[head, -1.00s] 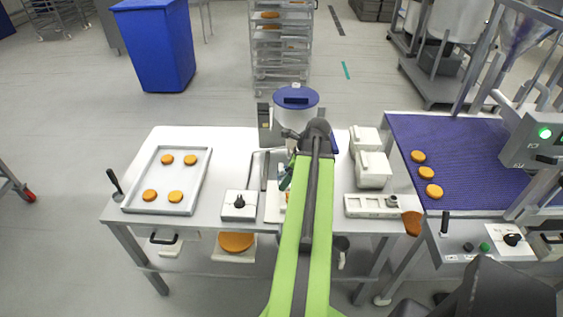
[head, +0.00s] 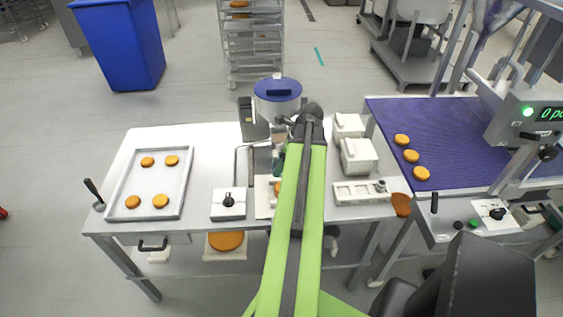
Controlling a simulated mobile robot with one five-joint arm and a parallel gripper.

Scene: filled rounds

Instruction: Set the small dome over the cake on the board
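A white board (head: 263,207) lies near the middle of the table, mostly behind my arm. A sliver of an orange cake (head: 278,188) shows on it beside the arm. My arm reaches over the table's middle and bends down at its far end. A small dark teal part shows left of the arm, perhaps of my gripper (head: 278,160); its fingers are hidden, so I cannot tell whether it holds anything. I cannot make out a small dome. Two white lidded pieces, a nearer one (head: 358,156) and a farther one (head: 347,126), stand right of the arm.
A tray (head: 113,197) with several orange rounds lies at left. A blue-lidded pot (head: 277,90), a knob box (head: 229,204) and a white slotted strip (head: 360,192) surround the arm. A purple belt (head: 450,130) adjoins at right. A larger cake (head: 226,240) sits below the table.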

